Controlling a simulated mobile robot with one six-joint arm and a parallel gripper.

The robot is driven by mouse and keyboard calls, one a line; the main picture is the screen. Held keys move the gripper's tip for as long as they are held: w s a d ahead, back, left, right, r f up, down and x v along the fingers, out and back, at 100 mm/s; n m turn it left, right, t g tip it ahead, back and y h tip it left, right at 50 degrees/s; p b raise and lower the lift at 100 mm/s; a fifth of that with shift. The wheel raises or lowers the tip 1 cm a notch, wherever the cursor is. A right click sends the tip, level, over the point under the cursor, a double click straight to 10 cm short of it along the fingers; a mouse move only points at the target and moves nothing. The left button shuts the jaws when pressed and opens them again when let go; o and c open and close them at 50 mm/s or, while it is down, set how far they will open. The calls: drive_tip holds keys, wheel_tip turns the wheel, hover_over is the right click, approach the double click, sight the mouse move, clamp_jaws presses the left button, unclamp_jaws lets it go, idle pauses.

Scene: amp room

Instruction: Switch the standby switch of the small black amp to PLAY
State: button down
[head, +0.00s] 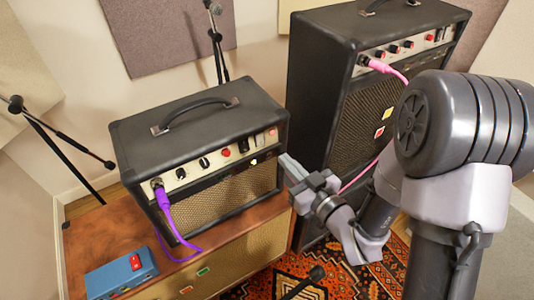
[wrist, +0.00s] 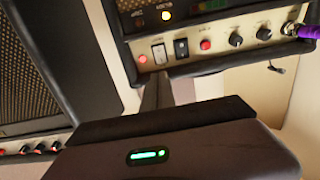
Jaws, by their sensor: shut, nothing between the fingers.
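The small black amp (head: 200,140) stands on a wooden-topped cabinet at the left, its control panel facing me. In the wrist view the panel (wrist: 220,42) appears upside down, with a white switch (wrist: 159,53) and a black switch (wrist: 181,47) side by side. I cannot read which is standby or their positions. A yellow light (wrist: 166,15) glows beside the labels. My gripper (head: 284,160) is shut and empty, just off the amp's right front edge. In the wrist view its fingers (wrist: 157,88) point at the panel near the white switch; contact cannot be told.
A purple cable (head: 164,205) plugs into the amp's left end. A blue pedal box (head: 120,274) sits on the cabinet (head: 95,228). A taller black amp (head: 350,90) with a pink cable (head: 388,68) stands close on the right. Microphone stands are behind and at the left.

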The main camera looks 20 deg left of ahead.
sight(261, 136)
drive_tip(key=b+x, duration=0.2)
drive_tip(key=x, duration=0.7)
drive_tip(key=shift+w+a+b, duration=0.2)
drive_tip(key=shift+a+b, duration=0.1)
drive_tip(key=shift+a, duration=0.05)
